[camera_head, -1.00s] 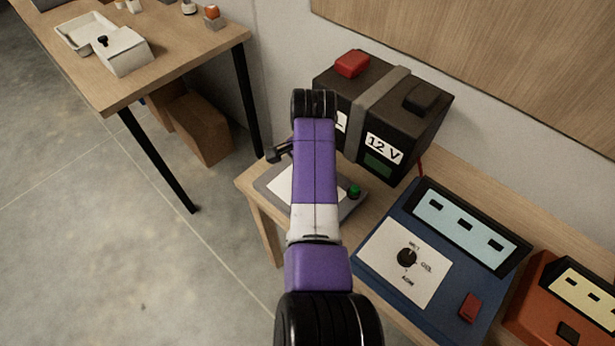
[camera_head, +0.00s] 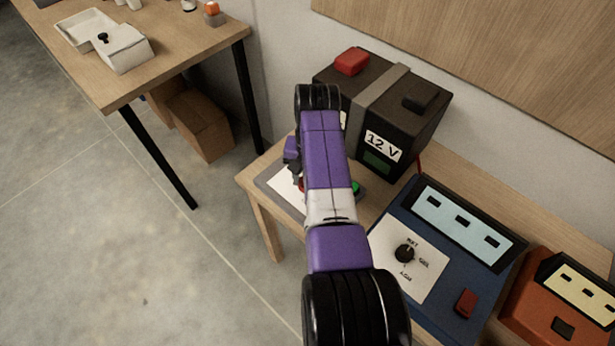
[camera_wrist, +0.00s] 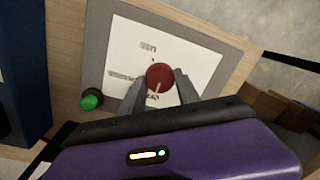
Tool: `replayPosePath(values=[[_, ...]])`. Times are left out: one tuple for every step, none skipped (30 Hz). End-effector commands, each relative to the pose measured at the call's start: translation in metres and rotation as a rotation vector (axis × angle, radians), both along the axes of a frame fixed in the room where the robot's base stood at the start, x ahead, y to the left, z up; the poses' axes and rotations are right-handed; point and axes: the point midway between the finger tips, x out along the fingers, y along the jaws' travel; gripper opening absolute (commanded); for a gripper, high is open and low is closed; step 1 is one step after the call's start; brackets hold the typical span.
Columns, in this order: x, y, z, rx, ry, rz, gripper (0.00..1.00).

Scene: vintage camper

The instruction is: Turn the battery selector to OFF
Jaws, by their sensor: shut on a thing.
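The battery selector is a round red knob (camera_wrist: 160,77) with a pale pointer line, on a white panel (camera_wrist: 130,45) set in a grey plate. In the wrist view my gripper (camera_wrist: 160,88) has one grey finger on each side of the knob and is shut on it. The knob's pointer line runs toward the lower edge of that view, near partly covered lettering. The label text is too small to read surely. In the head view my arm hides most of the panel, and only a sliver of the red knob (camera_head: 302,185) shows beside my gripper.
A green button (camera_wrist: 91,99) sits on the plate's corner, close to my gripper. A black 12 V battery (camera_head: 410,120) stands behind the panel. A blue charger (camera_head: 440,290) and an orange unit (camera_head: 560,300) stand to the right. Another table (camera_head: 180,60) is at the upper left.

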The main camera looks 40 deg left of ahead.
Motion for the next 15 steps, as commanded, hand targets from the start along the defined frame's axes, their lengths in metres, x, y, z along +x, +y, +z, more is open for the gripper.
replayPosePath(values=[[-0.0009, 0.0009, 0.001, 0.001, 0.003, 0.013, 0.0], [-0.0009, 0.0009, 0.001, 0.001, 0.002, 0.02, 0.0], [-0.0009, 0.0009, 0.001, 0.001, 0.003, 0.027, 0.0], [-0.001, 0.001, 0.001, 0.001, 0.003, 0.031, 0.0], [-0.001, 0.001, 0.001, 0.001, 0.002, 0.035, 0.0], [-0.001, 0.0011, 0.0011, 0.001, 0.002, 0.039, 0.0], [-0.001, 0.0011, 0.0011, 0.001, 0.002, 0.041, 0.0], [-0.001, 0.0011, 0.0011, 0.001, 0.003, 0.043, 0.0], [-0.001, 0.0011, 0.0011, 0.001, 0.003, 0.044, 0.0], [-0.001, 0.0011, 0.0011, 0.001, 0.003, 0.045, 0.0], [-0.001, 0.0011, 0.0011, 0.001, 0.003, 0.045, 0.0], [-0.001, 0.0011, 0.0011, 0.001, 0.003, 0.045, 0.0], [-0.001, 0.0011, 0.0011, 0.001, 0.003, 0.045, 0.0], [-0.001, 0.0011, 0.0011, 0.001, 0.002, 0.045, 0.0], [-0.001, 0.0011, 0.0011, 0.001, 0.002, 0.045, 0.0]])
